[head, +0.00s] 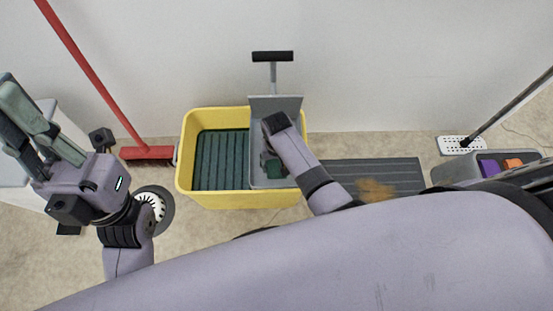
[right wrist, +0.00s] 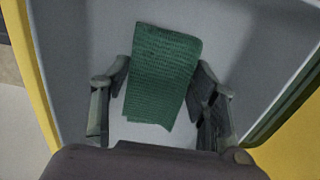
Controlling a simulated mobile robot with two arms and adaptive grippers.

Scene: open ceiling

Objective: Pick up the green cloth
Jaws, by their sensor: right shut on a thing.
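The green cloth (right wrist: 165,70) is a textured rectangle inside the grey wringer basket of the yellow mop bucket. In the right wrist view it lies between the two fingers of my right gripper (right wrist: 160,82), which is shut on it. In the head view my right gripper (head: 271,158) reaches down into the basket, and only a small dark green patch of the cloth (head: 277,169) shows beside it. My left gripper (head: 12,105) is raised at the left, with its two fingers apart and nothing seen between them.
The yellow bucket (head: 240,200) stands by the wall, with the grey wringer (head: 285,104) and its black handle (head: 272,57) rising from it. A red broom (head: 148,153) leans at left.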

